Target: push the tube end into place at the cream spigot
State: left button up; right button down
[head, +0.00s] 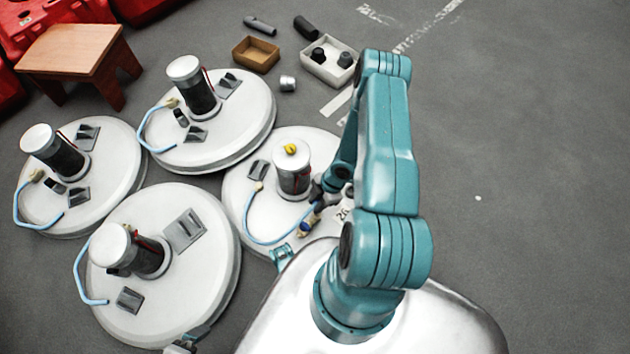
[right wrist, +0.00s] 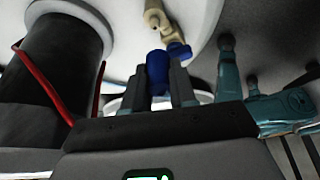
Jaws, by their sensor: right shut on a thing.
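The tank nearest my base has a light blue tube (head: 247,222) looping over its white lid (head: 233,195). One end of the tube meets a small cream fitting (head: 258,186). The other end runs to the lid's front right, by my right gripper (head: 315,206). In the right wrist view my right gripper (right wrist: 163,95) is shut on a dark blue sleeve (right wrist: 157,66), apparently the tube end. A cream spigot (right wrist: 154,16) with a blue part (right wrist: 179,51) stands just beyond the fingers. I cannot tell whether sleeve and spigot touch.
A dark column (head: 295,182) with a yellow-topped white cap stands left of the gripper; its red strip (right wrist: 45,85) shows close in the wrist view. Several similar tanks stand left. A brown box (head: 256,54) and white bin (head: 328,68) lie behind. Right floor is clear.

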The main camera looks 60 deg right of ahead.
jog(key=shift+f+b, duration=1.95)
jog(key=shift+f, duration=0.3)
jog(key=shift+f, duration=0.15)
jog(key=shift+f+b, duration=1.15)
jog(key=shift+b, duration=0.05)
jog(key=shift+c, duration=1.8)
grip_release()
